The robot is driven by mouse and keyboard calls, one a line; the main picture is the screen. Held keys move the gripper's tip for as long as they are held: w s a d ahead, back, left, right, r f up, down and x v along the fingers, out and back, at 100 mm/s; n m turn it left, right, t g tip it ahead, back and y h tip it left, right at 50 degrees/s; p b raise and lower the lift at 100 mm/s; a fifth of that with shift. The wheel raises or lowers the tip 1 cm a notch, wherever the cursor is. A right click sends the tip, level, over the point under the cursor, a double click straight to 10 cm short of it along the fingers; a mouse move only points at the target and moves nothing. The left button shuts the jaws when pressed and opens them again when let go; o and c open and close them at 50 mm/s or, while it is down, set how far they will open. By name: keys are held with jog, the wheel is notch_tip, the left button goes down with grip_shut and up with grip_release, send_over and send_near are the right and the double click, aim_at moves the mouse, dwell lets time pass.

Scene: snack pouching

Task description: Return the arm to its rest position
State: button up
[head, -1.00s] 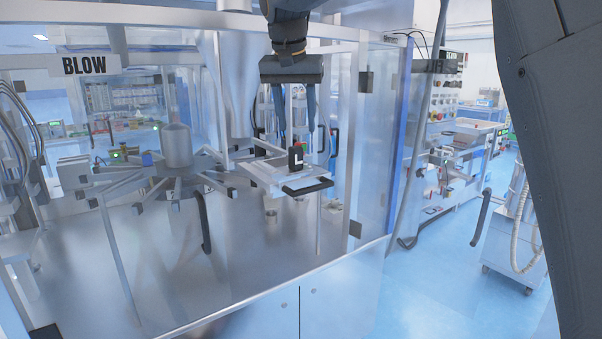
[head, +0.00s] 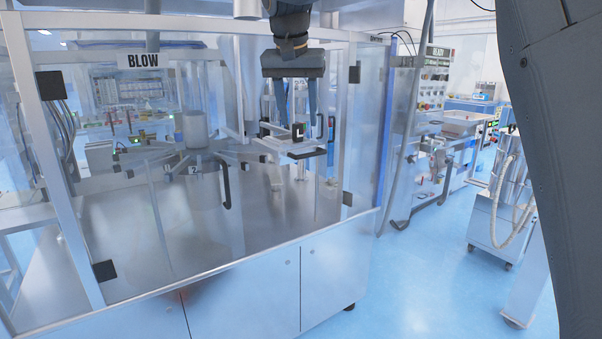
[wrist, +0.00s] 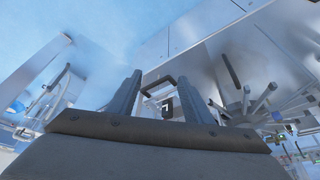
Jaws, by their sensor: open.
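My gripper (head: 295,103) hangs from the top of the head view with its two fingers pointing down and apart. No object shows between the fingers. Behind it, in the head view, a small dark block with a pale mark (head: 297,131) sits on a light plate with a black handle on the machine. In the wrist view my gripper (wrist: 158,82) shows two parallel, spread fingers, and the dark marked block (wrist: 167,106) appears between them in the picture, at a distance.
A wheeled cart (head: 497,222) stands at the right. Blue floor (head: 410,280) is open between them.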

jog(key=s+d+f+n+g+b, duration=0.1)
jog(key=s+d+f, duration=0.25)
jog(key=f, duration=0.35)
jog(key=s+d+f, duration=0.3)
jog(key=d+f, duration=0.2)
jog(key=f, duration=0.3)
jog(key=s+d+f+n+g+b, duration=0.1)
jog(key=s+d+f, duration=0.25)
jog(key=f, duration=0.35)
jog(key=s+d+f, duration=0.4)
jog(key=s+f, duration=0.3)
jog(key=s, duration=0.2)
jog(key=s+d+f+g+y+b, duration=0.1)
jog(key=s+d+f, duration=0.3)
jog(key=s+f, duration=0.4)
jog(key=shift+s+f, duration=0.3)
jog(key=shift+s, duration=0.35)
jog(key=shift+d, duration=0.1)
